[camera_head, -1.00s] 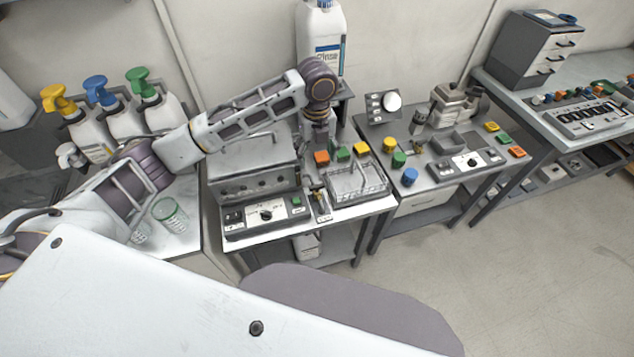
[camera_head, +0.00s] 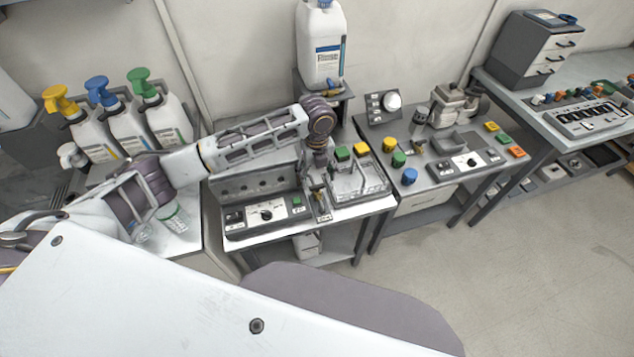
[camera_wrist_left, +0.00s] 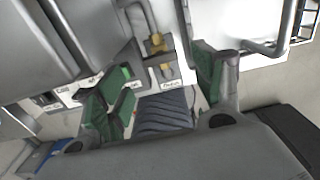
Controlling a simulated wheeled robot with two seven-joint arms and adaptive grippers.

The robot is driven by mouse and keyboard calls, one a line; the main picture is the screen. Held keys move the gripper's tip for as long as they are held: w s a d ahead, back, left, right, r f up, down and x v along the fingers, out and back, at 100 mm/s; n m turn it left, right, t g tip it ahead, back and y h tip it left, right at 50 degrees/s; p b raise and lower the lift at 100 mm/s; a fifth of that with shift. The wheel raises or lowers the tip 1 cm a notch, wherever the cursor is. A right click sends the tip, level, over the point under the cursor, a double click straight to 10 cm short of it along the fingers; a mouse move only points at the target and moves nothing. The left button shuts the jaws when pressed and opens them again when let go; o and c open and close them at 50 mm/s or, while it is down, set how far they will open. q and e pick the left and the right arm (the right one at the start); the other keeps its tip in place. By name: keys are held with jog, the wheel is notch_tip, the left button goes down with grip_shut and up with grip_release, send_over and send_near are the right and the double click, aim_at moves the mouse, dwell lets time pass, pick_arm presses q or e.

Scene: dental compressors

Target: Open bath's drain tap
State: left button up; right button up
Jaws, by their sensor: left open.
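The bath (camera_head: 256,185) is a grey metal box with a control panel on the middle table, partly hidden behind my left arm. The small brass drain tap (camera_head: 321,198) sits at the bath's right front corner. In the left wrist view the brass tap (camera_wrist_left: 157,44) is on a grey pipe, above a label plate. My left gripper (camera_head: 319,175) points down just above the tap. In the left wrist view its green-padded fingers (camera_wrist_left: 160,88) are apart with nothing between them, and the tap lies beyond them. Contact with the tap is not visible. My right gripper is not in view.
A wire basket (camera_head: 362,188) stands close right of the tap, with yellow and green blocks behind it. A white bottle (camera_head: 322,45) stands on a shelf behind. Pump bottles (camera_head: 127,125) and a glass (camera_head: 172,216) are left. The floor at right is clear.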

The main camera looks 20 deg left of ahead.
aim_at(317, 186)
pick_arm(q)
jog(key=shift+f, duration=2.55)
jog(key=c, duration=1)
